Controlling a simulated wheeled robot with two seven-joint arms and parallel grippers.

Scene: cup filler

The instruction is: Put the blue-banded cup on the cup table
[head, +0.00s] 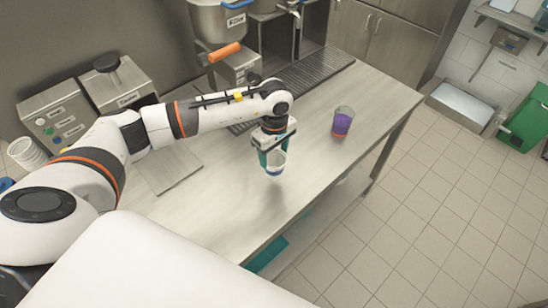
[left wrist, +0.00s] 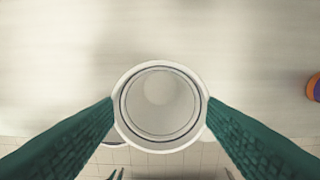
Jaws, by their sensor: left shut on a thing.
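My left gripper (head: 271,152) is shut on a pale clear cup (head: 276,169), upright, over the front part of the steel table (head: 225,213). In the left wrist view the teal fingers of the left gripper (left wrist: 160,112) press on both sides of the cup (left wrist: 160,68), which looks empty from above. Its band is largely hidden by the fingers, so I cannot tell its colour for sure. The cup appears to be a little above the tabletop. My right gripper is not in view.
A cup with purple contents and an orange band (head: 342,122) stands to the right on the table; it also shows at the left wrist view's right edge (left wrist: 314,88). A filler machine (head: 222,22) and drip grate (head: 310,75) are behind. Stacked cups (head: 26,153) stand far left.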

